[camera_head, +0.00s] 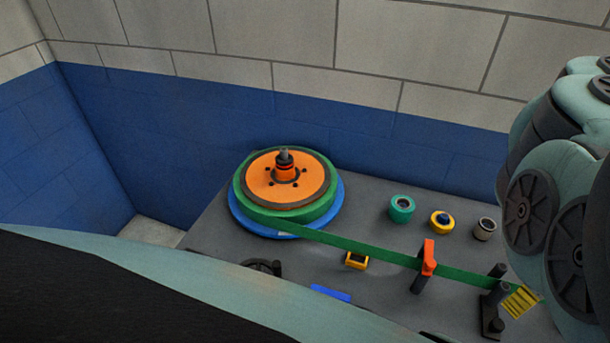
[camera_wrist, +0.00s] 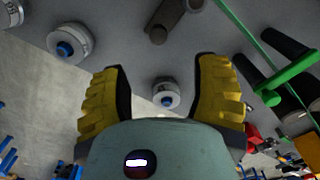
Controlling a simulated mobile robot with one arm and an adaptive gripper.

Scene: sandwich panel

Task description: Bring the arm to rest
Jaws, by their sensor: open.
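My gripper (camera_wrist: 162,66) shows in the wrist view with its two yellow ribbed fingers spread apart. It is open, and nothing is held between the fingers. A small whitish round part with a blue centre (camera_wrist: 167,93) shows in the gap between the fingers, apart from them and beyond. In the head view, pale green links of my arm fill the right edge, and the gripper itself is not visible there. A large pale green and black shape, whose identity I cannot tell, crosses the lower left of the head view and hides part of the table.
A grey table (camera_head: 375,236) carries an orange-and-green reel (camera_head: 262,178) on a blue disc. A green strip (camera_head: 370,251) runs from it past an orange guide (camera_head: 428,259). A teal ring (camera_head: 402,208) and a yellow part (camera_head: 442,222) stand behind. A blue-and-white wall closes the back.

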